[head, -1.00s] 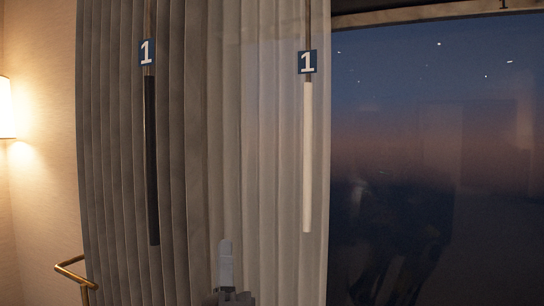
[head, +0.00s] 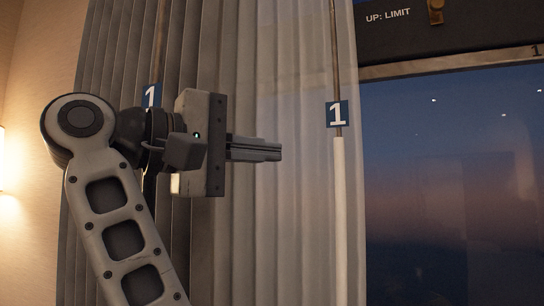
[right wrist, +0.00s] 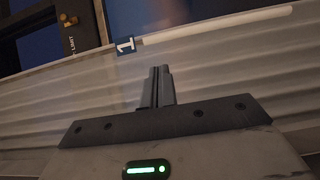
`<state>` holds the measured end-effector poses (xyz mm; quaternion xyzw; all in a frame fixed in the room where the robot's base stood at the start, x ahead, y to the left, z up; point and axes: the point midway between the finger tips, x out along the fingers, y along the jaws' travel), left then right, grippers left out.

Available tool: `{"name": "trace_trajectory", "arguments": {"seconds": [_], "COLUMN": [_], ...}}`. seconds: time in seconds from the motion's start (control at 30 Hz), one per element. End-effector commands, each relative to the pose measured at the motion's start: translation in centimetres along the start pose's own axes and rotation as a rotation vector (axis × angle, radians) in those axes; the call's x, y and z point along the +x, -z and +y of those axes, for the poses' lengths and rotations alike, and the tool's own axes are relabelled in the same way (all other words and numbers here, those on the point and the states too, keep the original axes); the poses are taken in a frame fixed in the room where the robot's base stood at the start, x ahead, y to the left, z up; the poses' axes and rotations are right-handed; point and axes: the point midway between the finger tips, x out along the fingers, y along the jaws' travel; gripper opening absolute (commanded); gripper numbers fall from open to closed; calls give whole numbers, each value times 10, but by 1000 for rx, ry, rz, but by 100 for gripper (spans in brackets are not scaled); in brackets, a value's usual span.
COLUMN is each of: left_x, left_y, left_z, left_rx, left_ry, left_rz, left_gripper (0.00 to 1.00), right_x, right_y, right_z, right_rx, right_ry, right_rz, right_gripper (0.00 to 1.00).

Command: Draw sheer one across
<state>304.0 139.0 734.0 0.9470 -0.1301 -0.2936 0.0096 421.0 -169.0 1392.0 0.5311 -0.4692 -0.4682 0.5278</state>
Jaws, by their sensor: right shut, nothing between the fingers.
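The sheer curtain (head: 300,220) hangs at the left part of the window, gathered in pale folds. Its white wand (head: 340,220) hangs at its right edge under a blue tag (head: 337,114) marked 1. The wand also shows in the right wrist view (right wrist: 215,25), running across the top, with the tag (right wrist: 125,46) at its left end. My right gripper (head: 281,152) is shut and empty, pointing right, left of the wand and apart from it in the head view. It also shows in the right wrist view (right wrist: 160,70). My left gripper is not in view.
A grey heavier curtain (head: 110,60) hangs left of the sheer, with its own tag marked 1 (head: 151,96); its dark wand is mostly hidden by my arm. A dark panel reading "UP: LIMIT" (head: 388,17) is above the window. The bare window (head: 450,200) lies to the right.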

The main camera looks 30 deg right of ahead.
Motion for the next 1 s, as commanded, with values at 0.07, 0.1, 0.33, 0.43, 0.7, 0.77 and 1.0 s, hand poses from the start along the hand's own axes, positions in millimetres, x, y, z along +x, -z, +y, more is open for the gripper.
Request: {"name": "trace_trajectory", "arguments": {"seconds": [0.07,0.1,0.33,0.43,0.7,0.77,1.0], "left_x": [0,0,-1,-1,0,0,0], "left_y": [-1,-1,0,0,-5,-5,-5], "left_z": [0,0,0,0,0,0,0], "left_rx": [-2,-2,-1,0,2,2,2], "left_ry": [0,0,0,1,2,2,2], "left_rz": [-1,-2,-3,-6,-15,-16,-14], "left_gripper": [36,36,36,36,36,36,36], "right_x": [15,23,63,74,84,84,86], "right_y": [0,0,0,0,0,0,-1], "right_z": [-2,-2,-1,0,-1,-1,-1], "right_rx": [-3,-3,-3,-3,-4,-4,-4], "right_ry": [4,3,1,0,-2,-2,-2], "right_rz": [-2,-1,-4,-4,-4,-4,-8], "right_gripper": [0,0,0,0,0,0,0]}}
